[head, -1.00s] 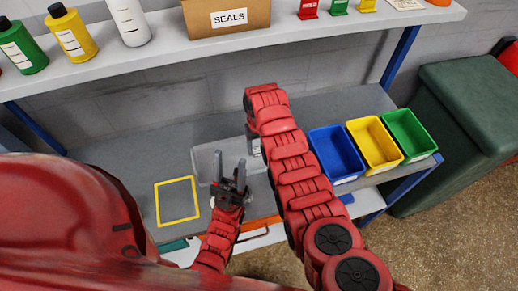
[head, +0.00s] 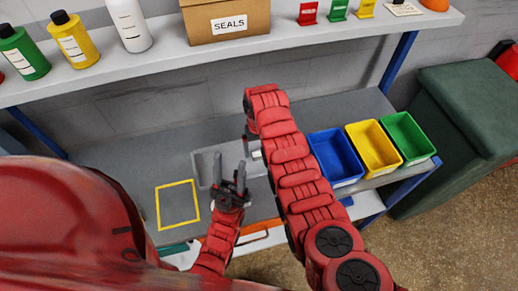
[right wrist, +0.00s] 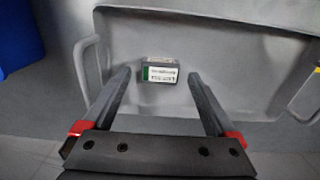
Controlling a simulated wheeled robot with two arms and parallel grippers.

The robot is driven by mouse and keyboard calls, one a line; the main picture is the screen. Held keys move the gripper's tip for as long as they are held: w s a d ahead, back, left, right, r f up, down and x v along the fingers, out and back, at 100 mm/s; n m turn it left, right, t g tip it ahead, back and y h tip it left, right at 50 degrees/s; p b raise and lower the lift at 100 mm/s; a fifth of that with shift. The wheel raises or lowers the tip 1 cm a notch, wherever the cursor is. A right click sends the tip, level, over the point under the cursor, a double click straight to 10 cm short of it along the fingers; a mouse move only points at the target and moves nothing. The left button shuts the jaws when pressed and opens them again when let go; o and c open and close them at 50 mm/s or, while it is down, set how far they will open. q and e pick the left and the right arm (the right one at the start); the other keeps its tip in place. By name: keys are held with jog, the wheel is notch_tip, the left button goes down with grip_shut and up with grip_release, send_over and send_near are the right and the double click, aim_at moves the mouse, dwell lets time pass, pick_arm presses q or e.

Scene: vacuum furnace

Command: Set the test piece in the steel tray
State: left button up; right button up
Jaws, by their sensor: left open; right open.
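The steel tray (head: 203,170) is a shallow grey tray on the bench, partly hidden by my arms; it fills much of the right wrist view (right wrist: 245,50). The test piece (right wrist: 162,73), a small dark block with a white and green label, appears inside the tray in that view. My right gripper (right wrist: 159,88) is open over the tray, its fingertips on either side of the block with visible gaps. In the head view the right arm mostly hides that gripper. My left gripper (head: 229,168) is open and empty, fingers pointing up, in front of the tray.
A yellow outlined square (head: 178,205) marks the bench left of the tray. Blue (head: 336,157), yellow (head: 374,146) and green (head: 407,138) bins stand at the right. A shelf above holds bottles and a SEALS box (head: 226,20).

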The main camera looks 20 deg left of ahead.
aim_at(259, 154)
notch_tip(259, 154, up, 6)
jog(key=shift+r+p, duration=0.1)
jog(key=shift+p, duration=0.6)
